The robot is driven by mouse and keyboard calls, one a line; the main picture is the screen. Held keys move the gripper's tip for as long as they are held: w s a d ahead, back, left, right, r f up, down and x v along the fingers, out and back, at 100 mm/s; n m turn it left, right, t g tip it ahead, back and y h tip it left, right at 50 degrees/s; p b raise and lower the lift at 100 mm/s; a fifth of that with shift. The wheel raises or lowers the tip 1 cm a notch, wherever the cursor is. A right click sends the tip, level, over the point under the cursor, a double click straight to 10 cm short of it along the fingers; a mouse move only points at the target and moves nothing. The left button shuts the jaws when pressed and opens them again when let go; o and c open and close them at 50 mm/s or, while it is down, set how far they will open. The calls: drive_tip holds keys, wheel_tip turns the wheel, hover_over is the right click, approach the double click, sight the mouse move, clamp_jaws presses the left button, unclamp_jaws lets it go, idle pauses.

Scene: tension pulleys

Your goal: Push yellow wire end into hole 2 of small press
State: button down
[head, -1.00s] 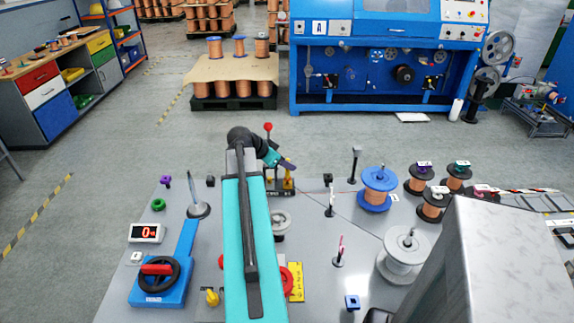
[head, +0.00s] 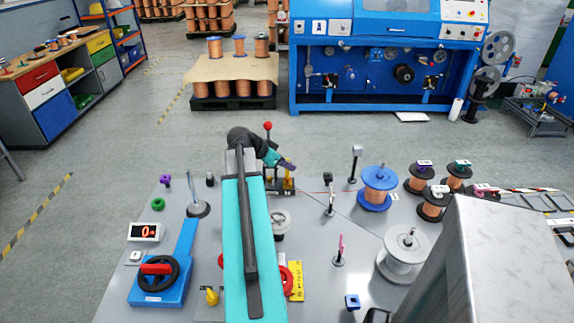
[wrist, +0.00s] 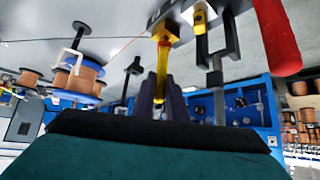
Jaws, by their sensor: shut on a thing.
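The small press (head: 279,183) stands at the back of the grey table, with an upright lever topped by a red ball (head: 267,126). The wrist view shows its dark block (wrist: 184,27) and large red handle (wrist: 276,38). My gripper (wrist: 160,84) is shut on the yellow wire end (wrist: 162,62), which runs between the dark fingers to the block's edge. I cannot tell whether its tip is inside a hole. Another yellow piece (wrist: 200,22) sits at the block beside it. In the head view my gripper (head: 287,165) is close to the press, and the wire end is hard to make out.
A blue spool (head: 379,188), a grey spool (head: 404,255) and thin posts stand right of the press. A blue hand-wheel unit (head: 160,282) and a red-digit display (head: 146,232) are on the left. A thin line crosses the table right of the press.

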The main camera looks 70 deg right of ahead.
drive_tip(key=shift+f, duration=0.3)
idle(0.6)
drive_tip(key=c, duration=1.7)
unclamp_jaws()
drive_tip(key=shift+o, duration=0.2)
drive_tip(key=o, duration=0.3)
drive_tip(key=shift+r, duration=0.15)
drive_tip(key=p+v, duration=0.1)
drive_tip(key=v, duration=0.5)
drive_tip(key=shift+w+a+r, duration=0.15)
drive_tip(key=shift+a+r, duration=0.05)
drive_tip(key=shift+a, duration=0.1)
idle(0.6)
